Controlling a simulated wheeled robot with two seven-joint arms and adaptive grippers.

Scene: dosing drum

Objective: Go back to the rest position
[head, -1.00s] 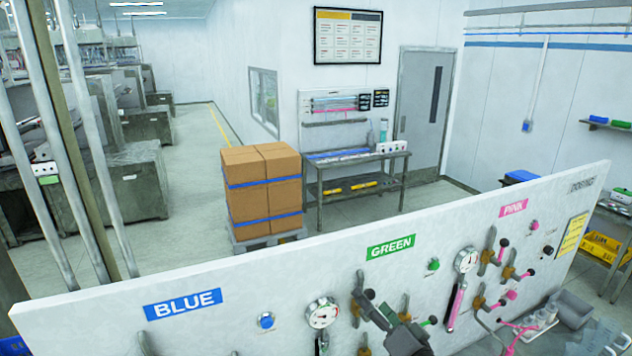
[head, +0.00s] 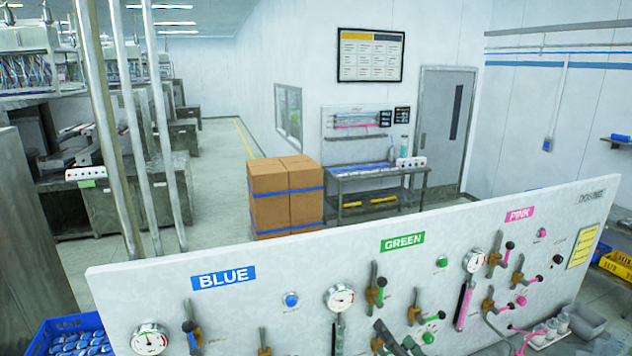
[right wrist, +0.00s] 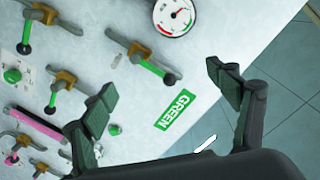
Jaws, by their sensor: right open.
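The white dosing panel (head: 300,300) stands across the front of the head view, with BLUE (head: 223,277), GREEN (head: 402,241) and PINK (head: 519,213) labels. My right gripper (head: 390,340) shows only partly at the bottom edge, in front of the panel below the green label. In the right wrist view my right gripper (right wrist: 160,88) has its two dark fingers wide apart with nothing between them. Beyond them are the green label (right wrist: 175,109) and a green-handled valve (right wrist: 149,64), apart from the fingers as far as I can tell. My left gripper is out of view.
Gauges (head: 340,298) and several valve levers stick out of the panel. A blue crate (head: 45,330) of blue-and-white items is at the lower left. Grey posts (head: 112,140) rise at the left. A grey bin (head: 585,322) and white bottles stand at the lower right.

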